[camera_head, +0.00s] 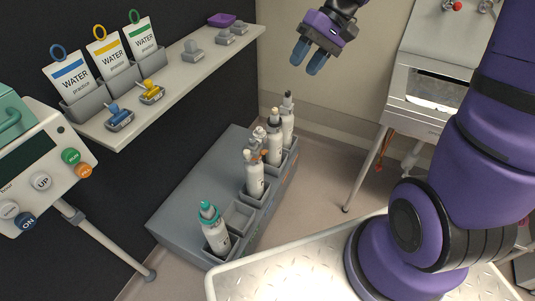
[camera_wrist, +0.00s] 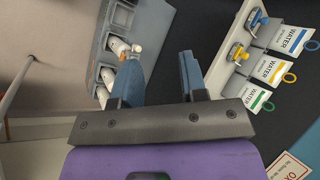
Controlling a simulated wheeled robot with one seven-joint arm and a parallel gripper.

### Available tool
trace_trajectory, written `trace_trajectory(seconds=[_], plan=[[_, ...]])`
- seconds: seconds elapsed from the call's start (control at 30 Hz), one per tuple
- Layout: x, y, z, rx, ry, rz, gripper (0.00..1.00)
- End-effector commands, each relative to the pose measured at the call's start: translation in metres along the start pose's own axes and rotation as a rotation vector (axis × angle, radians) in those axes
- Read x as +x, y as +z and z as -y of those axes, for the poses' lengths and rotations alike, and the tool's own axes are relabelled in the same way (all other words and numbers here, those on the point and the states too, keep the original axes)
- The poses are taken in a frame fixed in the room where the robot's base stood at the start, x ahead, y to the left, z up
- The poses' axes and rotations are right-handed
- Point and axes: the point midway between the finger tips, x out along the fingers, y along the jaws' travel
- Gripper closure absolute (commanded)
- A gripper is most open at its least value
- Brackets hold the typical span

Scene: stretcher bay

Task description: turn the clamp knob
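On the wall shelf (camera_head: 180,85) a blue clamp-like piece (camera_head: 119,117) and a yellow one (camera_head: 152,92) sit on dark grey bases. They also show in the wrist view, blue (camera_wrist: 257,19) and yellow (camera_wrist: 239,53), to the right of my fingers. I cannot tell which part is the task's clamp knob. A small red knob (camera_head: 456,6) also shows at the top right. My gripper (camera_head: 309,57) is raised near the back wall, right of the shelf and apart from everything. In the wrist view its two blue fingers (camera_wrist: 163,77) are apart with nothing between them.
Several bottles (camera_head: 254,174) stand in a grey rack (camera_head: 190,190) below the shelf. WATER pouches (camera_head: 104,47) stand at the shelf's left end. A panel with buttons (camera_head: 40,181) is at the left. A metal-framed cart (camera_head: 425,112) stands at the right. Floor shows between rack and cart.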

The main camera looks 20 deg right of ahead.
Motion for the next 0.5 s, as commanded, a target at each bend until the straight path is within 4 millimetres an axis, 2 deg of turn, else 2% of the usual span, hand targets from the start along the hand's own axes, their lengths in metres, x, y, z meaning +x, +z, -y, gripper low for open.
trace_trajectory(seconds=[0.1, 0.5], plan=[[0.018, -0.025, -0.013, 0.033, -0.09, 0.035, 0.61], [0.08, -0.098, -0.067, 0.143, -0.406, 0.068, 0.61]])
